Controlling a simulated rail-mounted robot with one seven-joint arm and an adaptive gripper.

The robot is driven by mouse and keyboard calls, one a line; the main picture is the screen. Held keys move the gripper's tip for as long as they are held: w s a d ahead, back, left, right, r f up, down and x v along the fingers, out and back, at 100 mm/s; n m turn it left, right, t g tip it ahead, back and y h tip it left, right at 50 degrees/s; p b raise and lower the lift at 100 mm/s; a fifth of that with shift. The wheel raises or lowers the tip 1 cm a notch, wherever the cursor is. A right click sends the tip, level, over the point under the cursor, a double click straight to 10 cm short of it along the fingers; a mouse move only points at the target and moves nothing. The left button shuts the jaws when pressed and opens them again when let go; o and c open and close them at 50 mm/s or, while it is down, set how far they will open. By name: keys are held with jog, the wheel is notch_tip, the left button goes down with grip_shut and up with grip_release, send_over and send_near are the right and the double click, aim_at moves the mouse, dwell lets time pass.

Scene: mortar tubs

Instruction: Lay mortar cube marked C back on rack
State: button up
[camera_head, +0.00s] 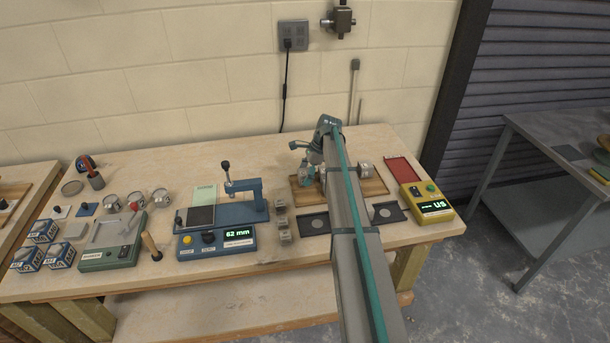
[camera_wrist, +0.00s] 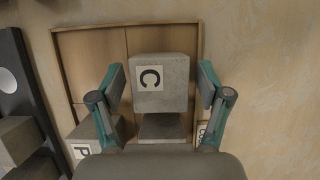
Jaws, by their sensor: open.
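The grey mortar cube marked C (camera_wrist: 175,92) stands on the wooden rack (camera_wrist: 88,50) in the wrist view, its white C label facing up. My gripper (camera_wrist: 162,88) is open, with one finger on each side of the cube and a narrow gap at both sides. In the head view my gripper (camera_head: 306,173) is low over the wooden rack (camera_head: 373,186), and my arm hides much of the rack. I cannot make out cube C there.
A cube marked P (camera_wrist: 82,149) is at the lower left in the wrist view. In the head view several small grey cubes (camera_head: 283,222) stand left of the rack. Dark plates (camera_head: 314,224) lie in front. A yellow device (camera_head: 429,203) and a red tray (camera_head: 402,170) are to the right.

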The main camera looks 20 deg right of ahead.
jog(key=shift+r, duration=0.1)
jog(key=b+v, duration=0.3)
jog(key=v, duration=0.9)
jog(key=shift+b, duration=0.3)
jog(key=shift+d, duration=0.1)
